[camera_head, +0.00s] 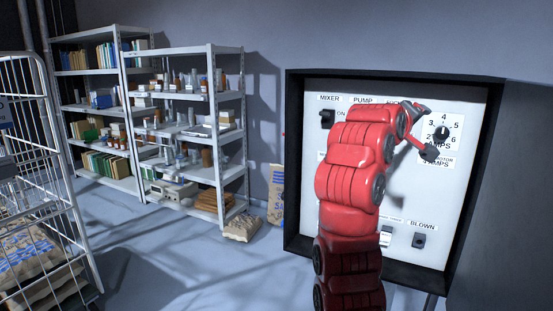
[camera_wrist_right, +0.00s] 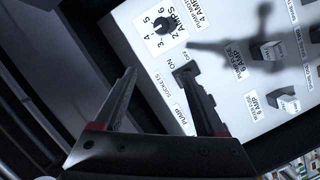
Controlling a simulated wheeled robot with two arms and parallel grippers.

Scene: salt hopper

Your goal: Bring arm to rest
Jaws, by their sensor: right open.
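My right arm (camera_head: 352,175), red with dark joints, reaches up in front of the white control panel (camera_head: 305,200) and covers much of its middle. My right gripper (camera_head: 424,131) is at the panel's upper right, beside the dial (camera_head: 441,133). In the right wrist view the gripper (camera_wrist_right: 158,72) has its two dark fingers apart, with nothing held between them. The dial (camera_wrist_right: 162,26) shows beyond the fingertips. A dark switch (camera_wrist_right: 187,72) marked ON and OFF is at the tip of one finger; I cannot tell whether they touch. My left gripper is not in view.
The panel sits in a deep black frame (camera_head: 292,160). Loaded shelves (camera_head: 212,120) and a wire cage cart (camera_head: 72,215) stand left.

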